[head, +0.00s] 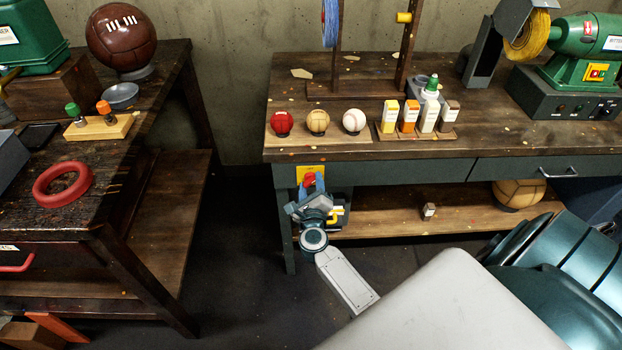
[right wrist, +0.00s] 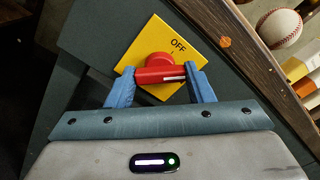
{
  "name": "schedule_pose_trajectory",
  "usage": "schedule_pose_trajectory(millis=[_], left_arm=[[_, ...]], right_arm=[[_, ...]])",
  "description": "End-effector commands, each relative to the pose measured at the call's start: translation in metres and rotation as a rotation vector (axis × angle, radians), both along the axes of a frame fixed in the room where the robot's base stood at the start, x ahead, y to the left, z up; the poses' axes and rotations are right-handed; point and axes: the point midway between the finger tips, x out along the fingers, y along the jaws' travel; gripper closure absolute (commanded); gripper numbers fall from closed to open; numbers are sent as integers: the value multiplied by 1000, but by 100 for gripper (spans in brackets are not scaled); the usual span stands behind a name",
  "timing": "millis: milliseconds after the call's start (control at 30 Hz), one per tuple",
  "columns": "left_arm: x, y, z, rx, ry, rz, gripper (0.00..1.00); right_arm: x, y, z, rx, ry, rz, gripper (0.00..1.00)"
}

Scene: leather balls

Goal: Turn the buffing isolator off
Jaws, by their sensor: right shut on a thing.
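The buffing isolator is a yellow plate (head: 301,170) on the front left end of the grinder bench, with a red rotary knob (head: 310,178). In the right wrist view the yellow plate (right wrist: 150,45) shows the word OFF and a short tick mark. The red knob (right wrist: 158,62) has a bar handle with a white line on its right half; the line does not point at the OFF tick. My right gripper (right wrist: 161,80) has its blue fingers shut on the two ends of the bar. In the head view my right gripper (head: 312,188) reaches the plate from below. My left gripper is out of view.
The bench (head: 350,151) carries three small balls, several bottles and boxes, and a green buffing machine (head: 588,45). A lower shelf (head: 400,220) holds a tan ball. A dark wooden table (head: 120,165) stands at left, with floor between.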

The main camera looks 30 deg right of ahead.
Motion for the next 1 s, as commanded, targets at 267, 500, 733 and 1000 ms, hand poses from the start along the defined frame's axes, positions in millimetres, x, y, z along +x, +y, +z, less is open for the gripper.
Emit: schedule_pose_trajectory(millis=[267, 500, 733, 1000], left_arm=[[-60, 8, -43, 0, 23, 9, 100], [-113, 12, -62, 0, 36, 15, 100], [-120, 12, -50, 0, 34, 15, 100], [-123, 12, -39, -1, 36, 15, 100]], right_arm=[[0, 1, 4, -204, 128, 1, 75], [0, 1, 3, -363, 225, 1, 75], [0, 1, 3, -498, 308, 1, 75], [0, 1, 1, -625, 385, 2, 75]])
